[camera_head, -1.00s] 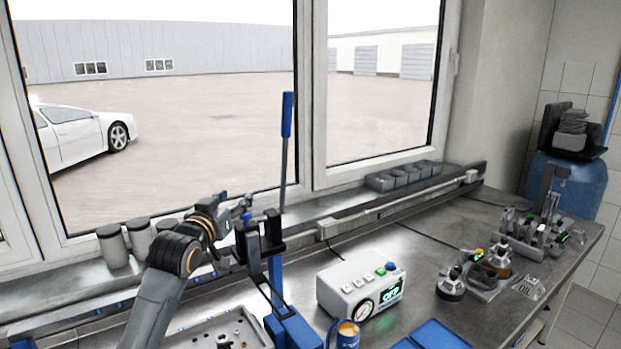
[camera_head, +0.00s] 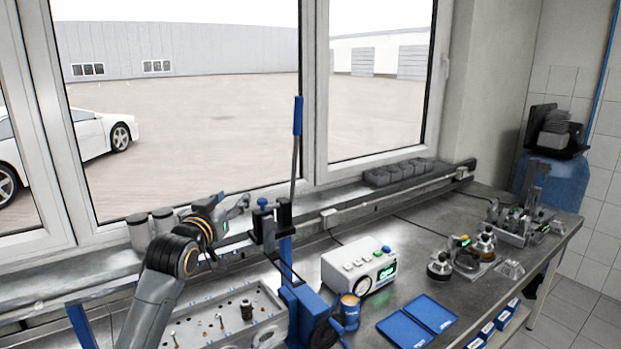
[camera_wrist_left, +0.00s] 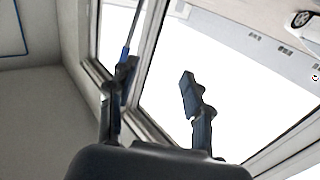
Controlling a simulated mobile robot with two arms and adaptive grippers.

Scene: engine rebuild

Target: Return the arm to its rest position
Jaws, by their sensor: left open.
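My left arm comes in from the lower left in the head view, and its gripper (camera_head: 238,204) is raised near the window sill, left of the blue press. The left wrist view shows its two dark fingers (camera_wrist_left: 155,90) apart with nothing between them. In that view the window and the wall lie beyond the fingers. My right gripper is not in view.
The blue press (camera_head: 300,300) with its upright lever stands close to the right of my left gripper. A control box (camera_head: 350,268), a grey tray (camera_head: 262,292) and blue mats (camera_head: 405,328) are on the metal bench. Grey cylinders stand on the sill.

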